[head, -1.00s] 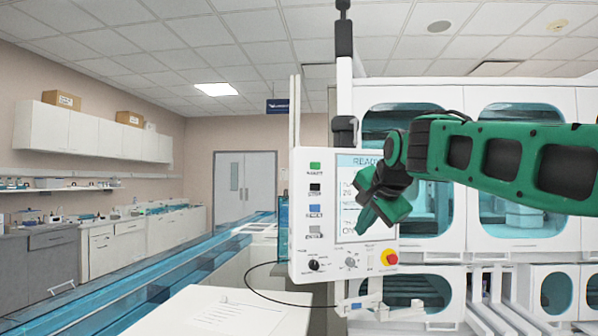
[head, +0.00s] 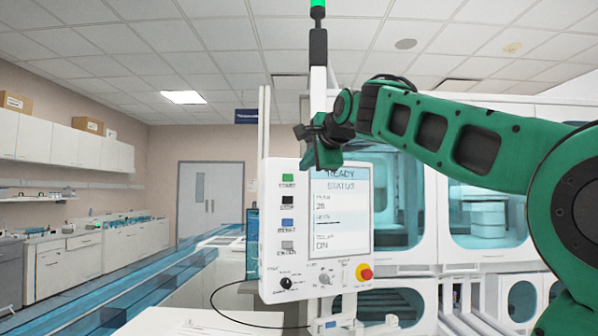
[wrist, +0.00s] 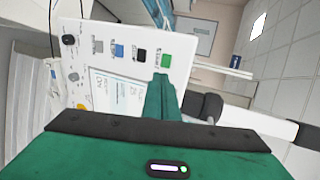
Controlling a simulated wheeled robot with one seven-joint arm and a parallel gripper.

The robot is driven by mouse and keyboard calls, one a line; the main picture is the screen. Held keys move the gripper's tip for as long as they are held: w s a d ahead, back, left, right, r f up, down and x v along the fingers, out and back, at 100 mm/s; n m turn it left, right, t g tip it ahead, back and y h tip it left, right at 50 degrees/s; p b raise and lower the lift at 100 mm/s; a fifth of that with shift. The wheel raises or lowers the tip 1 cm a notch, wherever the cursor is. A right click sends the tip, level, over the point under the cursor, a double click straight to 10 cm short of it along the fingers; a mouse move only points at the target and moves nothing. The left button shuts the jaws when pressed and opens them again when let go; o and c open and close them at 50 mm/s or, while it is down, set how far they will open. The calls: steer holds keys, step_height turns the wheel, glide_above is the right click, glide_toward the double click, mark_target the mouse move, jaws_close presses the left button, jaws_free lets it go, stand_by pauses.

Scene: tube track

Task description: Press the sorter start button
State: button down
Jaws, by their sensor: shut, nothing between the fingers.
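The green button also shows in the wrist view (wrist: 165,61), uncovered, just beyond my fingertips. My gripper (head: 312,162) is shut and empty. In the head view it is at the panel's top edge, right of the green button. I cannot tell whether it touches the panel.
The panel's screen (head: 342,215) reads READY STATUS. Below are black and grey knobs and a red stop button (head: 364,272) on yellow. White cabinets with teal windows (head: 400,215) stand behind at right. A blue track (head: 150,290) runs along the left. A black cable hangs below the panel.

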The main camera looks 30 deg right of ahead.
glide_toward(288, 179)
steer(key=x, duration=0.5)
steer(key=shift+f, duration=0.25)
steer(key=shift+w+d, duration=0.15)
steer(key=shift+w, duration=0.4)
